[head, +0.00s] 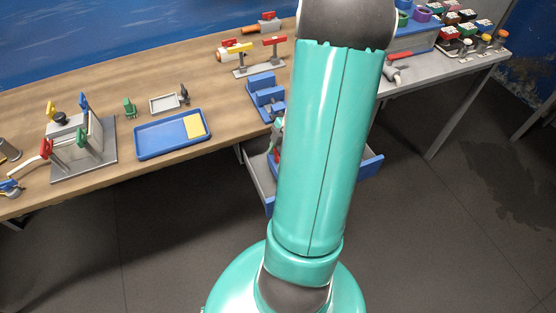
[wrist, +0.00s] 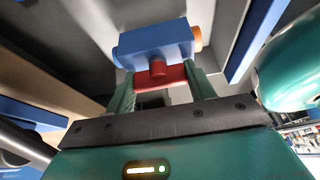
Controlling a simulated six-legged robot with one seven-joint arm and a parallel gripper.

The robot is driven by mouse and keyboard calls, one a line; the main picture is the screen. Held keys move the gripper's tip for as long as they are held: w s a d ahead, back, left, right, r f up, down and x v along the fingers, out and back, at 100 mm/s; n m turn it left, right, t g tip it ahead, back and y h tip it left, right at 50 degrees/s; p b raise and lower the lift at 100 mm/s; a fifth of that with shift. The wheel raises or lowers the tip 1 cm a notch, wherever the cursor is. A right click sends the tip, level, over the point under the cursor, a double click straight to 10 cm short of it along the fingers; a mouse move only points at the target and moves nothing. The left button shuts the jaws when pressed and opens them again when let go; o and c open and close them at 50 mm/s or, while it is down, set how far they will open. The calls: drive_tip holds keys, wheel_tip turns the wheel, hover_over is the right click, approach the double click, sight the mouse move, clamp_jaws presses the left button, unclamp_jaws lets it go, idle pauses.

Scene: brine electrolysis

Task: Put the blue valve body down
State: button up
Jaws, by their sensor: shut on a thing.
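In the wrist view, my gripper (wrist: 164,82) has its two green fingers closed on the red handle (wrist: 176,76) of the blue valve body (wrist: 155,45). In the head view, the open drawer (head: 258,180) sticks out below the table edge.
The wooden table (head: 60,105) holds a blue tray (head: 150,147) with a yellow pad, a grey fixture (head: 108,165), a blue stepped block (head: 265,90) and a stand with red and yellow handles (head: 258,70). The drawer's blue front (head: 371,167) stands right of my arm. Open floor lies in front.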

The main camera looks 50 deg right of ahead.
drive_tip(key=shift+w+d+f, duration=0.2)
drive_tip(key=shift+d+f, duration=0.1)
drive_tip(key=shift+f, duration=1.6)
drive_tip(key=shift+f, duration=0.1)
drive_tip(key=o, duration=1.4)
drive_tip(key=shift+o, duration=0.2)
drive_tip(key=v, duration=1.2)
drive_tip(key=shift+a, duration=0.1)
